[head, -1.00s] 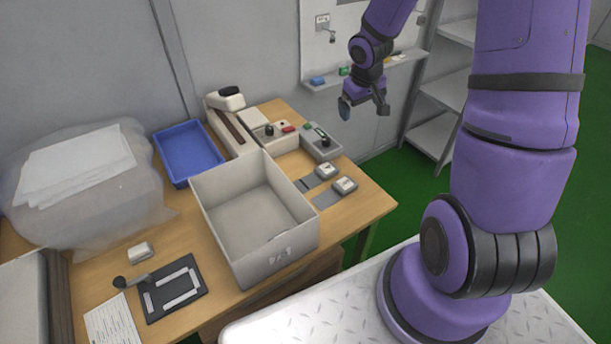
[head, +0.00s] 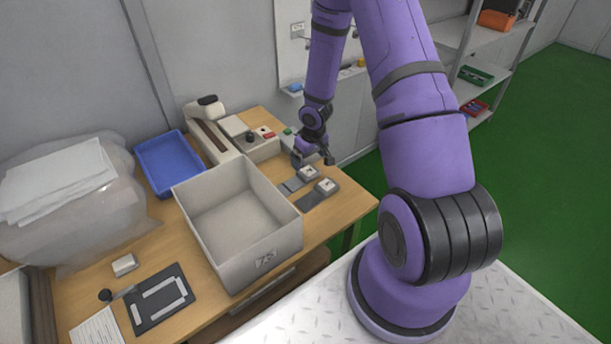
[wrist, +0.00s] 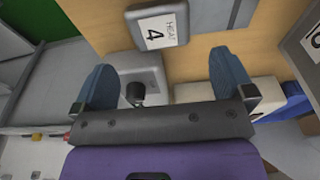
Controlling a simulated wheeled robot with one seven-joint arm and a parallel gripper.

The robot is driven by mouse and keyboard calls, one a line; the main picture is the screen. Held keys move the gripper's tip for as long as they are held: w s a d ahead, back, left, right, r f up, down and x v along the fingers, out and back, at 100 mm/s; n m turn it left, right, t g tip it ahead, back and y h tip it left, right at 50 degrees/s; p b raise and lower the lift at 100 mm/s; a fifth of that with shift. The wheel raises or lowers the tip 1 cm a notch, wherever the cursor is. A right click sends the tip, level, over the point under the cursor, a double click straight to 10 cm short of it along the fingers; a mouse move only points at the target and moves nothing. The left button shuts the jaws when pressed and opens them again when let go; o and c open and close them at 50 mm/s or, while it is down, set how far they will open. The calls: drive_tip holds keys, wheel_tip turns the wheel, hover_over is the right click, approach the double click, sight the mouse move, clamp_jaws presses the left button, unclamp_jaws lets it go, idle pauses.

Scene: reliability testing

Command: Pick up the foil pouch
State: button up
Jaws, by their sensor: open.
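My gripper (head: 312,157) is open and empty above the back right of the table. Its two blue fingertips show wide apart in the wrist view (wrist: 165,76). Two pale blocks, a rear one (head: 308,173) and a front one (head: 326,186), lie just in front of it. Flat grey pieces (head: 311,200) adjoin them on their left. In the wrist view a block labelled "HEAT 4" (wrist: 158,26) lies ahead of the fingers, with a silvery flat piece (wrist: 222,12) to its right. I cannot tell which of these, if any, is the foil pouch.
A large grey bin (head: 281,243) stands left of the blocks. A beige device with a black knob (head: 251,146) is close behind my gripper. A blue tray (head: 168,162), a plastic-wrapped bundle (head: 60,195) and a black board (head: 160,300) are further left. The table's right edge is near.

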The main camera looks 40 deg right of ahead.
sight(309, 171)
drive_tip(key=shift+f, duration=2.85)
drive_tip(key=c, duration=0.9)
